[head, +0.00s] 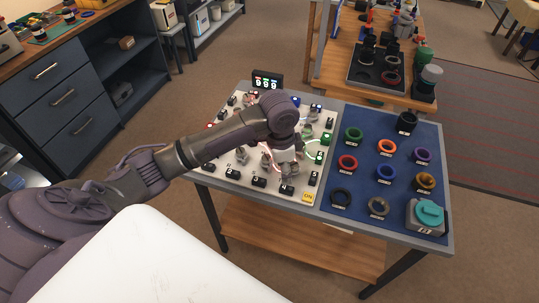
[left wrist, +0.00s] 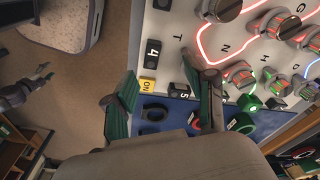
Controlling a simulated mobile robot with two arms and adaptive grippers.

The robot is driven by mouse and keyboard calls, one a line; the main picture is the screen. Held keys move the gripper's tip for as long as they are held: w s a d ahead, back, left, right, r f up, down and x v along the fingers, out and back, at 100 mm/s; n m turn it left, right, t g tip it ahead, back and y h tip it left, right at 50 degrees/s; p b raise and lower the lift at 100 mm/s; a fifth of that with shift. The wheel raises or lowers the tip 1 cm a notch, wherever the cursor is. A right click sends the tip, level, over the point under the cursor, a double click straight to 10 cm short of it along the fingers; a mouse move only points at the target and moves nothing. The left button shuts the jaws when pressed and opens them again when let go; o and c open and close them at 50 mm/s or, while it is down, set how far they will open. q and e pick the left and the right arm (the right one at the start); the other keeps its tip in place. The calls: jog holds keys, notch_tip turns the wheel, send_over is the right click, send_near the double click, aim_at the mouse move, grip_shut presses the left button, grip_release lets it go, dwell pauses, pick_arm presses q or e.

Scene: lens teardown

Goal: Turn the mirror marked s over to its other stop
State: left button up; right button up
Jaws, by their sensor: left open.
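The white board (head: 213,172) lies on the left half of the table and carries several small mirror mounts and black numbered blocks. In the left wrist view, round mirror mounts (left wrist: 239,75) stand by letters including G, N, H and T, along a glowing red line. I cannot make out a letter s beside any mirror. My left gripper (head: 287,172) reaches over the board and hides part of it. In the left wrist view its two fingers (left wrist: 165,92) are spread wide with nothing between them, near the ON block (left wrist: 148,86). My right gripper is not in view.
A blue mat (head: 337,196) right of the board holds several coloured rings and a teal-topped grey box (head: 428,215). A small display (head: 267,79) stands at the board's back edge. A wooden bench (head: 330,60) with a black tray stands behind the table.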

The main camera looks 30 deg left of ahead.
pick_arm(q)
notch_tip(320, 180, up, 9)
jog(key=g, duration=0.1)
send_over(267, 157)
jog(key=shift+y, duration=0.4)
notch_tip(267, 157, down, 13)
jog(key=shift+a+p, duration=0.1)
jog(key=shift+p, duration=0.45)
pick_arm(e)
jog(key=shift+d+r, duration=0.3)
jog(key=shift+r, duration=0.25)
pick_arm(q)
grip_shut()
jog(key=shift+r, duration=0.1)
